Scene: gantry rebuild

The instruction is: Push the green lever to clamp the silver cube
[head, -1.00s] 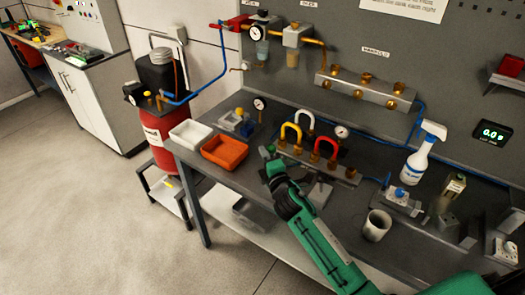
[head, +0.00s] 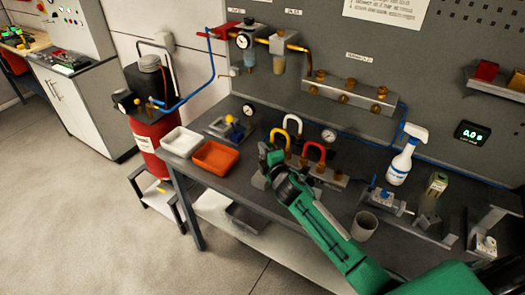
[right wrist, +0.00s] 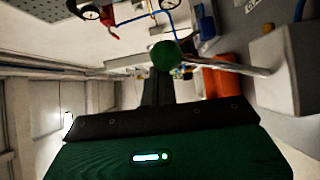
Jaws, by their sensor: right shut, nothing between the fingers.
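The green lever shows in the right wrist view as a round green knob (right wrist: 165,55) on a thin silver rod. The rod runs right to a pale grey block (right wrist: 285,75). My right gripper (right wrist: 156,82) is shut and empty, its dark fingers just below the knob in that picture. I cannot tell if they touch it. In the head view, my right gripper (head: 267,156) is over the bench by the orange tray, and it and the arm cover much of the lever's spot. I cannot make out the silver cube. My left gripper is not in view.
An orange tray (head: 215,158) and a white tray (head: 181,142) are left of the gripper. A manifold with coloured handles (head: 315,151) is close on its right. A grey cup (head: 364,226) and spray bottle (head: 402,162) stand further right. The bench's front strip is mostly clear.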

